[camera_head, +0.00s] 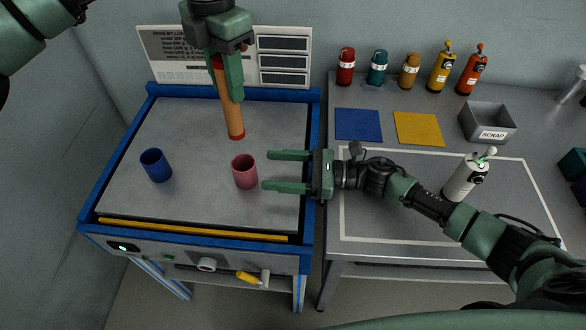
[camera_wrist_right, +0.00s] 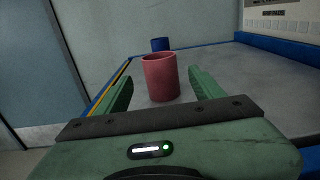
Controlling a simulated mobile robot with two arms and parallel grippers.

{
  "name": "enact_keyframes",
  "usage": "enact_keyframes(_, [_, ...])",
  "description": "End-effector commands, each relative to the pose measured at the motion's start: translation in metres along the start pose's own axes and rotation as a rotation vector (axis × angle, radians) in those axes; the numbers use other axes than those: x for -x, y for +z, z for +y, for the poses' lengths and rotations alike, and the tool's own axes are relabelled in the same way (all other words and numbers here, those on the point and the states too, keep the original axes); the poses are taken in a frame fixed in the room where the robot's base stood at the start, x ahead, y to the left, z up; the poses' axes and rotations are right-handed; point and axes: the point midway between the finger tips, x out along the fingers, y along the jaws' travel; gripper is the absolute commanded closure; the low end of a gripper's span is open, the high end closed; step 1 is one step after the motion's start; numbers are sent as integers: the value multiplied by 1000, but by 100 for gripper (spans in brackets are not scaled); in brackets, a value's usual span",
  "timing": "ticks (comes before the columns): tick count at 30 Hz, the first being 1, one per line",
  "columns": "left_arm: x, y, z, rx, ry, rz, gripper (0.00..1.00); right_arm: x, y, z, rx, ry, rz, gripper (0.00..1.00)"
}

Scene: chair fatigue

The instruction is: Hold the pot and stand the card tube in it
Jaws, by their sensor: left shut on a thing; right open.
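A pink-red pot (camera_head: 245,172) stands upright on the grey bed of the blue-framed bench. My right gripper (camera_head: 267,171) is open, its fingers level and pointing at the pot from the right. In the right wrist view the pot (camera_wrist_right: 160,78) is between or just beyond the fingertips (camera_wrist_right: 163,90); I cannot tell if they touch it. My left gripper (camera_head: 229,80) is shut on the tan card tube (camera_head: 231,108) with red ends. It holds the tube nearly upright, behind and slightly left of the pot. The tube's top is partly hidden by the gripper.
A blue pot (camera_head: 155,165) stands to the left on the same bed. A raised blue rim (camera_head: 313,130) edges the bed. On the right table are a white bottle (camera_head: 466,178), a grey scrap box (camera_head: 487,122), blue and yellow mats, and several bottles and canisters at the back.

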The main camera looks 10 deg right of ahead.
Motion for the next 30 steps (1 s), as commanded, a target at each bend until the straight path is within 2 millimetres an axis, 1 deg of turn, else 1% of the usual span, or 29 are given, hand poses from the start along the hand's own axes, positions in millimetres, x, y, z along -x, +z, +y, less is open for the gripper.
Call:
enact_keyframes(1, [0,0,0,0,0,0,100,-12,2,0,2,2,-3,32])
enact_keyframes(6, [0,0,0,0,0,0,100,-43,1,0,0,0,-2,32])
enact_keyframes(9, [0,0,0,0,0,0,100,-58,1,0,-1,1,-2,32])
enact_keyframes(12, [0,0,0,0,0,0,100,-68,1,-1,-1,-1,-1,32])
enact_keyframes(17, [0,0,0,0,0,0,100,-75,0,0,-1,-1,0,32])
enact_keyframes(25, [0,0,0,0,0,0,100,-76,0,0,-1,-1,0,32])
enact_keyframes(26, [0,0,0,0,0,0,100,-76,0,0,-1,-1,0,41])
enact_keyframes(27, [0,0,0,0,0,0,100,-76,0,0,-1,-1,0,52])
enact_keyframes(29, [0,0,0,0,0,0,100,-76,0,0,-1,-1,0,68])
enact_keyframes(30, [0,0,0,0,0,0,100,-76,0,0,-1,-1,0,80])
